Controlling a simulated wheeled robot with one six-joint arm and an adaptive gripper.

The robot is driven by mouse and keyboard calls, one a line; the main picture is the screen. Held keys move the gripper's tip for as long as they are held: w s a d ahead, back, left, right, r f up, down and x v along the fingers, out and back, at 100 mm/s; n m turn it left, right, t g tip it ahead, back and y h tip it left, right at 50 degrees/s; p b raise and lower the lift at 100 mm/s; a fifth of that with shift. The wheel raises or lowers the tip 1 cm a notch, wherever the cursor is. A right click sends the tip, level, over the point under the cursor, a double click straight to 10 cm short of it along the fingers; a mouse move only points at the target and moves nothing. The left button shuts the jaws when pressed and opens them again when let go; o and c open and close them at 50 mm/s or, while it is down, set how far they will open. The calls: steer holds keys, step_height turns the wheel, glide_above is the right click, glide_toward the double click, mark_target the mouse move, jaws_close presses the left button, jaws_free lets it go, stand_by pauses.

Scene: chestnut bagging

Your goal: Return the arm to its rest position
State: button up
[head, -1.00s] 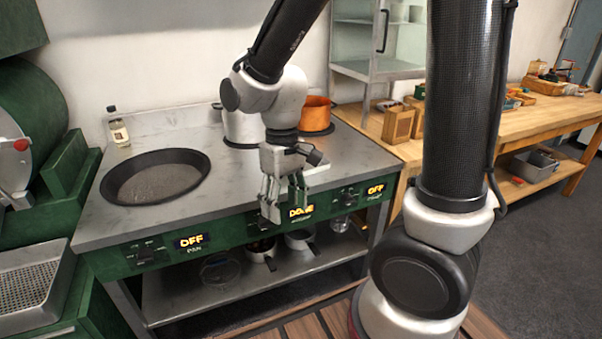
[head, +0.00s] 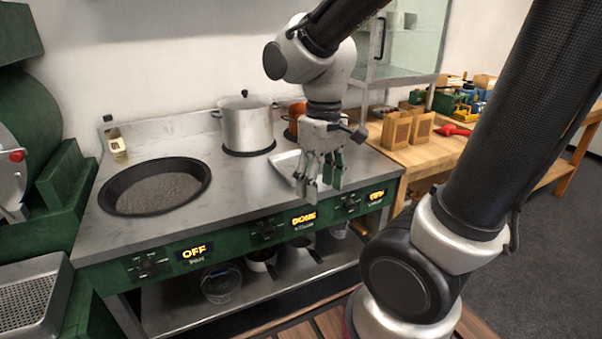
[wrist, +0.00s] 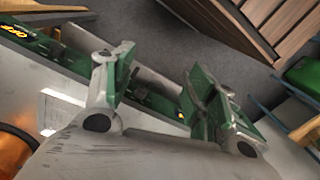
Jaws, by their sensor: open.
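My gripper (head: 323,178) hangs from my raised arm in the head view, in front of the right part of the steel counter (head: 226,203). Its fingers point down near the counter's front edge. In the wrist view my gripper (wrist: 160,95) has its two green-padded fingers spread apart with nothing between them. The counter's green front panel and the floor show beyond the fingers.
A wide black pan (head: 155,186) sits at the counter's left, with a lidded pot (head: 247,123) and an orange pot (head: 297,113) behind. A metal tray (head: 285,166) lies behind my gripper. A wooden table (head: 428,153) with boxes stands right.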

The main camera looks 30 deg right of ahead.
steer(key=s+d+r+m+t, duration=0.3)
steer(key=s+d+r+t, duration=0.1)
steer(key=d+r, duration=0.4)
steer(key=shift+s+d+r+t, duration=0.2)
steer(key=shift+s+d+t, duration=0.05)
steer(key=shift+d+t, duration=0.15)
